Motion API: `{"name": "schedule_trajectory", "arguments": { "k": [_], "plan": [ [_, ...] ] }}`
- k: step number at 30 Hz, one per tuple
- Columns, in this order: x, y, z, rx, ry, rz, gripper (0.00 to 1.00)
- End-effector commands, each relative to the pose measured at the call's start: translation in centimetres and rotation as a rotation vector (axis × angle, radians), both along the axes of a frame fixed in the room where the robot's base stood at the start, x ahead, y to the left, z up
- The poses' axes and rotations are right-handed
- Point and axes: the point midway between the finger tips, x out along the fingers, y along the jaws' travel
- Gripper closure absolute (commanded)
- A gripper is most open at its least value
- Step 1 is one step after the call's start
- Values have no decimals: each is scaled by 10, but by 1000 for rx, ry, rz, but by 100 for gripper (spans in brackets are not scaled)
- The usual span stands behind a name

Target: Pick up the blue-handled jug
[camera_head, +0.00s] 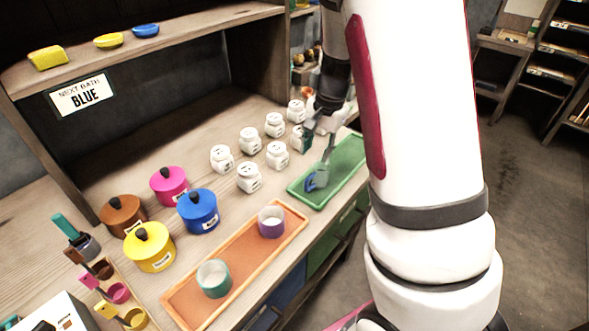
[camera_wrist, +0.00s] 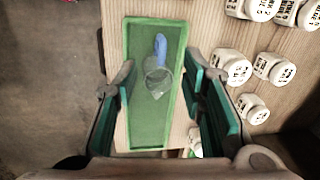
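The blue-handled jug (camera_head: 321,176) is a small clear vessel on the green tray (camera_head: 345,162). In the wrist view the jug (camera_wrist: 157,82) is on the green tray (camera_wrist: 147,128), with its blue handle toward the top of the picture. My gripper (camera_head: 315,142) is above the tray, partly overlapping the jug's area in the head view. In the wrist view my gripper (camera_wrist: 160,84) is open, with one green-padded finger on each side of the jug and gaps between. It holds nothing. The height between fingers and jug is hard to judge.
Several white labelled jars (camera_head: 249,177) stand left of the tray, close to my gripper. An orange tray (camera_head: 245,262) holds a teal cup (camera_head: 214,279) and a purple cup (camera_head: 271,222). Coloured lidded pots (camera_head: 150,247) stand further left. A shelf (camera_head: 190,45) overhangs the bench.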

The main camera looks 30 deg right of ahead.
Motion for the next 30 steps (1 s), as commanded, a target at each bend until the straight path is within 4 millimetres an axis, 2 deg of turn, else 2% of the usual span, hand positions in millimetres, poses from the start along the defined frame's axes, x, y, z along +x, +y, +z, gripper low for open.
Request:
{"name": "schedule_trajectory", "arguments": {
  "k": [5,15,23,30],
  "plan": [
    [2,-4,-18,-4,8,-16,63],
    [11,1,-77,-4,8,-14,63],
    [14,1,-94,-4,7,-13,63],
    [21,1,-126,-3,7,-14,63]
  ]
}}
